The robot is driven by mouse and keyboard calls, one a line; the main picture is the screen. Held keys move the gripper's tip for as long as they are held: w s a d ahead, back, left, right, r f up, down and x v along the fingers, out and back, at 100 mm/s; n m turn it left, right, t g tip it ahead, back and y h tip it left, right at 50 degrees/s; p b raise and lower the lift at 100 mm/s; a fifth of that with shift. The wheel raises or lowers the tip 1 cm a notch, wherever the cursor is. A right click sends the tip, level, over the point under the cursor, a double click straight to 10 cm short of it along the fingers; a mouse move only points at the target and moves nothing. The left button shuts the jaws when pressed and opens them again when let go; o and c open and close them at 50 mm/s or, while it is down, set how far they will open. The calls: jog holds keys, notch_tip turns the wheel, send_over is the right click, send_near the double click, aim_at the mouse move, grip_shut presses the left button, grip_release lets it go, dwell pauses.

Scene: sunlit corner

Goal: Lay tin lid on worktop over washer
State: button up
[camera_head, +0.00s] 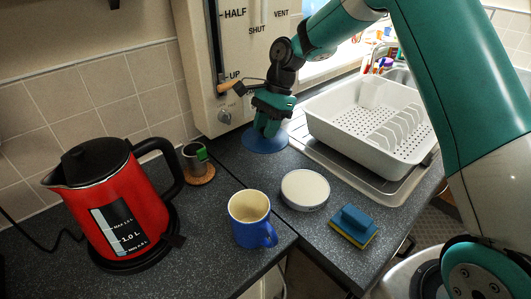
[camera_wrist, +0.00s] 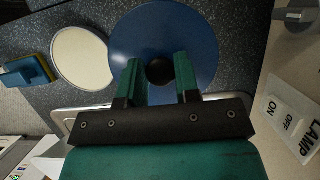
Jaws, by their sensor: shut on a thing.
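My gripper (camera_head: 268,128) is shut on the black knob of the blue tin lid (camera_head: 275,147). In the wrist view the round blue lid (camera_wrist: 200,30) lies flat across the fingers (camera_wrist: 160,75), with the knob between them. The lid is at the back of the worktop (camera_head: 235,160), below the wall panel and left of the dish rack. I cannot tell whether its underside touches the worktop. A round white tin (camera_head: 305,188) stands in front of it; it also shows in the wrist view (camera_wrist: 82,58). I cannot make out a washer.
A blue mug (camera_head: 250,218), red kettle (camera_head: 110,205), cork coaster (camera_head: 200,175) with a small metal cup (camera_head: 194,157), and blue-yellow sponge (camera_head: 353,224) stand around. A white dish rack (camera_head: 340,120) is at right. A seam crosses the worktop.

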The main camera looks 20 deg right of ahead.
jog(key=shift+f+p, duration=0.35)
jog(key=shift+f, duration=3.65)
jog(key=shift+f, duration=0.1)
jog(key=o, duration=0.9)
